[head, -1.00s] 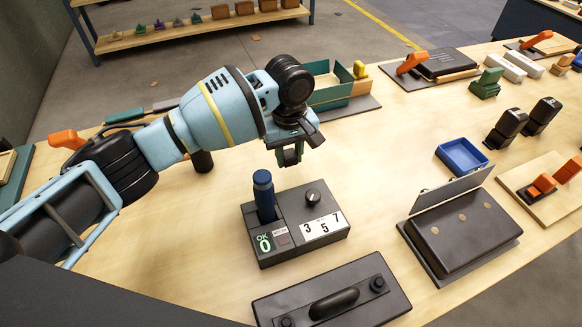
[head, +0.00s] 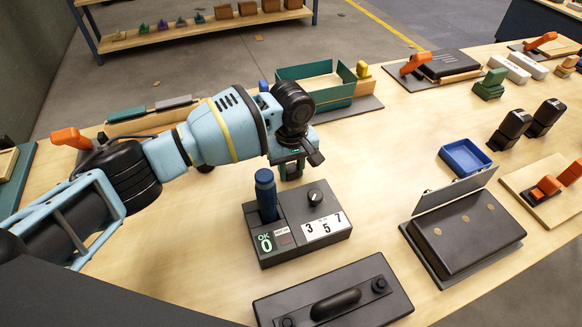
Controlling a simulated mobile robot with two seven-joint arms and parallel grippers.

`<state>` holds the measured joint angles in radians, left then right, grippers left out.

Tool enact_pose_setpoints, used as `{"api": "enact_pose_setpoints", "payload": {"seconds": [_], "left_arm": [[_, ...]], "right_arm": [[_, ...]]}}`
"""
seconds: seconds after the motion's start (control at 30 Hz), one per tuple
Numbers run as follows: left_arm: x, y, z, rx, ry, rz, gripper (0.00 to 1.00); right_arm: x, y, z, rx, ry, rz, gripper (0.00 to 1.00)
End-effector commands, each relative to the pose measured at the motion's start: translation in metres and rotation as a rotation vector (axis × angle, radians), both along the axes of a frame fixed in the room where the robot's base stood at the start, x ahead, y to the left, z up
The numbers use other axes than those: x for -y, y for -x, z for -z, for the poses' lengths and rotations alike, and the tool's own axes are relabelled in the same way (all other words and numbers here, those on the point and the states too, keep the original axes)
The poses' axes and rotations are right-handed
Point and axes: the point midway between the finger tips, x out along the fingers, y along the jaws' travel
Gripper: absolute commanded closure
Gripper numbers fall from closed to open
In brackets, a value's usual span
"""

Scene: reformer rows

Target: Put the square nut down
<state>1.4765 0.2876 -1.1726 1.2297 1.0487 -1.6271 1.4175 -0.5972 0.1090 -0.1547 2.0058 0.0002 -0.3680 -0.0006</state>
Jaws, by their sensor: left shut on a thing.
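My left gripper (head: 292,173) comes in from the left and points down, just behind the grey counter box with the blue handle. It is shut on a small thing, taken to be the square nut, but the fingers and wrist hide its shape. I cannot tell whether it touches the table. My right gripper is not in view.
A green-walled tray (head: 322,92) is behind the gripper. A blue bin (head: 464,157) and hinged dark box (head: 465,235) are right. Table between gripper and bin is clear.

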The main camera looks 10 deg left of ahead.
Motion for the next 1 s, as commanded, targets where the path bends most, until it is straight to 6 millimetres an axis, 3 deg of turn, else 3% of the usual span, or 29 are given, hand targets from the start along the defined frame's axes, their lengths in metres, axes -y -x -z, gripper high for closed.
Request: {"api": "enact_pose_setpoints", "payload": {"seconds": [0.23,0.27,0.4,1.0], "left_arm": [[0.000,0.003,0.013,-0.008,-0.002,0.001,0.88],[0.000,0.003,0.014,-0.009,-0.003,0.001,0.69],[-0.001,0.004,0.016,-0.013,-0.006,0.001,0.50],[-0.006,0.004,0.013,-0.020,-0.014,-0.007,0.49]], "right_arm": [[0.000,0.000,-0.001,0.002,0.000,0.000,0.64],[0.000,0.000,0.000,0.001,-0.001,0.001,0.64],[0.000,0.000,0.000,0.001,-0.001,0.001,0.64],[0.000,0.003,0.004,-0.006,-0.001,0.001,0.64]]}}
